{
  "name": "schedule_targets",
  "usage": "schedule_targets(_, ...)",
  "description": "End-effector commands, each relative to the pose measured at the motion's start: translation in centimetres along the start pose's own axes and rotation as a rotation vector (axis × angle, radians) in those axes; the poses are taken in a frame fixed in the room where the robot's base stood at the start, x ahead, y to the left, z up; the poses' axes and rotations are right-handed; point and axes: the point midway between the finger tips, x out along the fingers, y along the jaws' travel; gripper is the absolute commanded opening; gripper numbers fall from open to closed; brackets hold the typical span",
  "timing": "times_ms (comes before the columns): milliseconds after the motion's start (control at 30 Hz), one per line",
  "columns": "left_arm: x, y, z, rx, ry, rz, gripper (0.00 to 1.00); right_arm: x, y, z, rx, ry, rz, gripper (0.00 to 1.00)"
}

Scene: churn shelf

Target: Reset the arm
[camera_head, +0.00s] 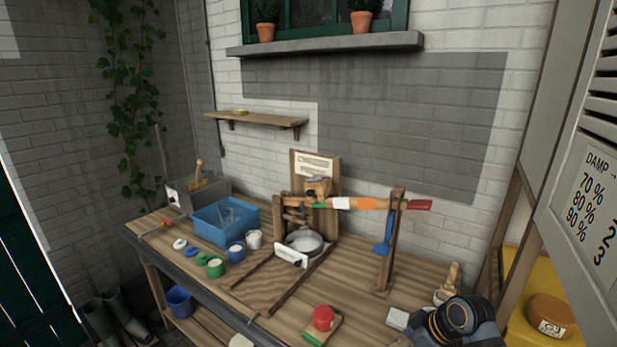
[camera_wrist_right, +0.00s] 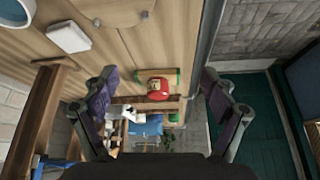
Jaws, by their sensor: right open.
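My right gripper (camera_wrist_right: 158,78) is open in the right wrist view, with one finger on each side and nothing held between them. A red round-topped object (camera_wrist_right: 158,90) appears between the fingers, farther off on the wooden bench. In the head view the same red object (camera_head: 323,318) sits on a green-edged block (camera_head: 320,330) at the bench's front. Part of my right arm (camera_head: 458,322) shows at the lower right of the head view; its fingers cannot be made out there. My left arm and gripper are not in view.
The bench (camera_head: 345,275) carries a cheese press (camera_head: 315,168) with a long lever (camera_head: 365,204) resting on a post (camera_head: 393,240). A blue crate (camera_head: 224,218) and several small pots stand left. A louvred door (camera_head: 590,180) and yellow crate (camera_head: 543,300) are right.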

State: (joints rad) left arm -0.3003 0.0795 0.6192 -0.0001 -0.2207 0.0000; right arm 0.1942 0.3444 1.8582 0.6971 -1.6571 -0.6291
Motion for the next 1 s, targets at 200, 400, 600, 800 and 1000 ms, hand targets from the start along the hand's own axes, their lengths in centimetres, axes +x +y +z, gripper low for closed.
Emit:
schedule_targets(200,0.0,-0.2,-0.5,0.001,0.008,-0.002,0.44,1.5,-3.0,3.1,0.105,-0.055,0.045,0.85)
schedule_targets(400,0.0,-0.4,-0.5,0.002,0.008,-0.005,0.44,2.1,-6.2,6.6,0.234,-0.105,0.113,0.85)
schedule_targets(600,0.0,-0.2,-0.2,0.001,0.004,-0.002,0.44,1.6,-9.1,9.9,0.371,-0.145,0.193,0.85)
schedule_targets(800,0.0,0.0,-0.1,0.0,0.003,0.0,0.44,0.1,-11.7,13.1,0.513,-0.173,0.284,0.85)
schedule_targets(1000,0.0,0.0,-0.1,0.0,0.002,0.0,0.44,-2.3,-13.8,15.9,0.652,-0.195,0.38,0.85)
